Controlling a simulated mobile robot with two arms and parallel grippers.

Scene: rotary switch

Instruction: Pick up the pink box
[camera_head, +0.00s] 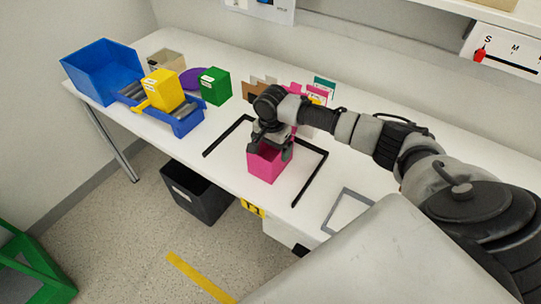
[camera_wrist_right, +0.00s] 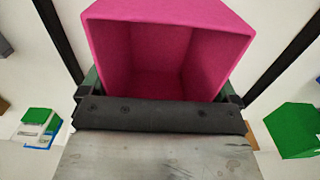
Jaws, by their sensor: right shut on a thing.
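The pink box (camera_head: 267,165) is an open-topped box at the front middle of the white table, inside a black taped outline. My right gripper (camera_head: 270,148) comes down from above and is shut on the pink box, its fingers on the box's sides near the top. In the right wrist view the pink box (camera_wrist_right: 168,48) fills the upper middle, its inside empty, between the fingertips (camera_wrist_right: 160,95). I cannot tell whether the box still touches the table. My left gripper is not in view.
A blue rack (camera_head: 180,122) with a yellow box (camera_head: 163,90), a green box (camera_head: 215,86) and a blue bin (camera_head: 104,70) stand at the left. Cards (camera_head: 322,90) stand behind my gripper. A black bin (camera_head: 197,192) is on the floor. The table right of the outline has a grey frame (camera_head: 347,208).

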